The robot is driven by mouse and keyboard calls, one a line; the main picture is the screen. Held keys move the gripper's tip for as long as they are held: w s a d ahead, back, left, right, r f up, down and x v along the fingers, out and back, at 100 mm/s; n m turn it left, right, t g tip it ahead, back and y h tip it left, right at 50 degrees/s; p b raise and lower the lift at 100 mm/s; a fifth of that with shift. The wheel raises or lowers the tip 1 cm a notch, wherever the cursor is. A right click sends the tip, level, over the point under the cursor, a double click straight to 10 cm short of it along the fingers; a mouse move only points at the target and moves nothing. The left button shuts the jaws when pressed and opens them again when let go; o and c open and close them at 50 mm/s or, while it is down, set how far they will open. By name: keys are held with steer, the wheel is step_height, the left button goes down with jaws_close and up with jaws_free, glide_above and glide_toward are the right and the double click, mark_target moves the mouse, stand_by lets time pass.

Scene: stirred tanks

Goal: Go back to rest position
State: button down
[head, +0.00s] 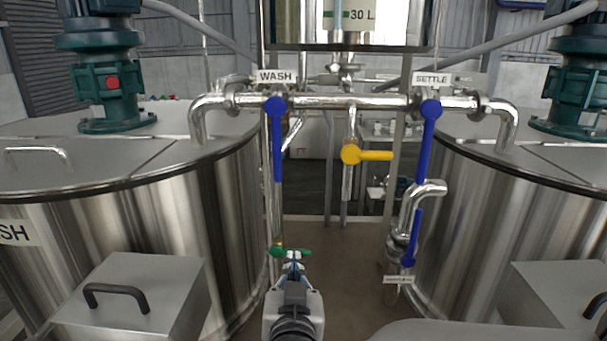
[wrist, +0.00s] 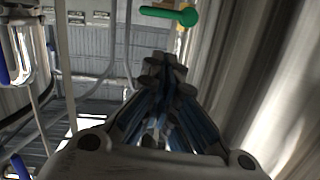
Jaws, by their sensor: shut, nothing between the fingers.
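My gripper (head: 292,259) is at the lower middle of the head view, pointing away from me. It is shut and empty, and its fingertips meet in the wrist view (wrist: 163,62). A green valve handle (head: 291,252) shows just beyond the fingertips in the head view. In the wrist view the green handle (wrist: 170,14) is above the fingertips, with a gap visible between them. I cannot tell the exact distance in depth.
Steel tanks stand at left (head: 150,215) and right (head: 500,210). A pipe (head: 330,102) joins them, with blue handles under the WASH (head: 277,140) and SETTLE (head: 427,145) labels. A yellow handle (head: 366,155) sits between. Boxes with black handles (head: 135,300) flank the tanks.

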steer(key=s+d+f+g, duration=0.2)
steer(key=s+d+g, duration=0.4)
steer(key=s, duration=0.6)
steer(key=s+d+f+g+b, duration=0.1)
steer(key=s+d+g, duration=0.4)
steer(key=s+d, duration=0.5)
steer(key=shift+s+d+f+n+g+h, duration=0.3)
steer(key=shift+s+f+g, duration=0.1)
steer(key=shift+s+f, duration=0.5)
steer(key=shift+s+r, duration=0.1)
